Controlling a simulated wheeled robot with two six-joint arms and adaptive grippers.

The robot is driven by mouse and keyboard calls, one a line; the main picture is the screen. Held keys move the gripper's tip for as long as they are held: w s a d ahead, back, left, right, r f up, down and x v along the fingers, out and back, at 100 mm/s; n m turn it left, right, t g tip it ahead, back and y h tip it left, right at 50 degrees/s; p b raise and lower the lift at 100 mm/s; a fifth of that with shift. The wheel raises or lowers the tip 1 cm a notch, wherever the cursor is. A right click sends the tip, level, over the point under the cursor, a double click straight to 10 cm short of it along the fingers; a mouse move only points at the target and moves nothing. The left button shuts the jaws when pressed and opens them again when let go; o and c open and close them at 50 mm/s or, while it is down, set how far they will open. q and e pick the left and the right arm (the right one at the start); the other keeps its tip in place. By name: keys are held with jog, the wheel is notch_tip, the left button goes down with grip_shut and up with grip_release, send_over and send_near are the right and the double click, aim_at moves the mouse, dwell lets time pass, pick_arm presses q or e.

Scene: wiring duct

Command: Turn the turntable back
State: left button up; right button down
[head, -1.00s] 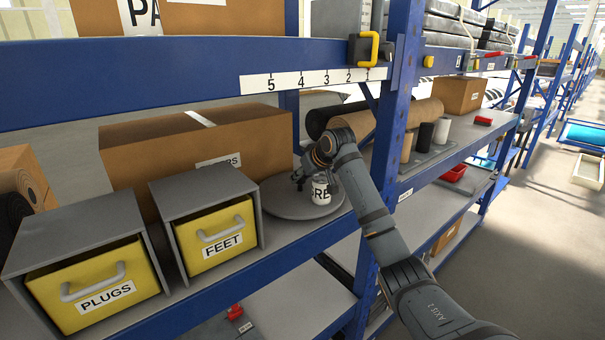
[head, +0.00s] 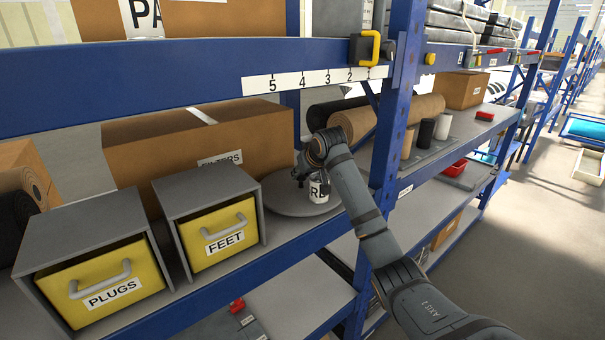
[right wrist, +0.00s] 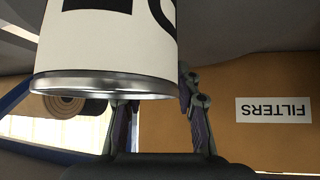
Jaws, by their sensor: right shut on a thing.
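The turntable (head: 279,202) is a grey round disc on the shelf, between the FEET drawer and the blue upright. A can (head: 318,190) with a white label and black letters stands at its right part, partly hidden by my right gripper. My right gripper (head: 304,180) is over the turntable, shut on the can. In the right wrist view the can (right wrist: 105,50) with its metal rim fills the top middle, in front of the two fingers (right wrist: 160,125). The exact finger contact is hidden there. My left gripper is not in view.
A large cardboard FILTERS box (head: 200,145) stands behind the turntable. Yellow FEET (head: 222,240) and PLUGS (head: 105,285) drawers are to its left. A blue upright (head: 393,130) stands close to the right of my arm, and a blue beam (head: 180,80) runs above.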

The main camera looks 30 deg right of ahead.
jog(key=c, duration=1)
grip_release()
jog(key=shift+o, duration=0.2)
jog(key=v, duration=1.2)
jog(key=shift+d, duration=0.1)
